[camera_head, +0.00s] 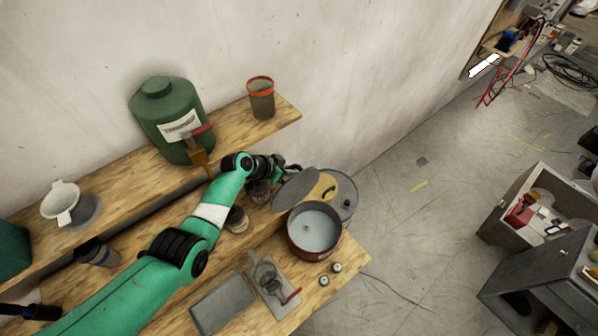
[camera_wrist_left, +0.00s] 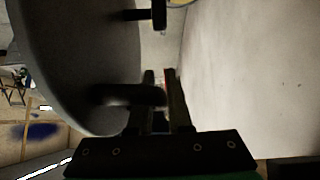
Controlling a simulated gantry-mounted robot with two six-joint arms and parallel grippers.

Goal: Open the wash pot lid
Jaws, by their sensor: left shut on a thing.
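The wash pot (camera_head: 314,236) is a round, dark red pot with a pale inside, standing near the right end of the lower wooden bench. Its mouth is uncovered. A grey round lid (camera_head: 294,192) is tilted beside and behind the pot, raised off it. My left gripper (camera_head: 291,169) is at the lid's upper edge. In the left wrist view the lid (camera_wrist_left: 75,50) fills the left side, and my left gripper (camera_wrist_left: 160,82) is shut on its dark bar handle (camera_wrist_left: 125,94). My right gripper is out of view.
Another grey disc (camera_head: 348,196) and a yellowish round thing (camera_head: 323,188) lie behind the pot. A green jug (camera_head: 170,117) and an orange-rimmed cup (camera_head: 261,98) stand on the upper shelf. A grey tray (camera_head: 222,303) lies front left. Open floor lies to the right.

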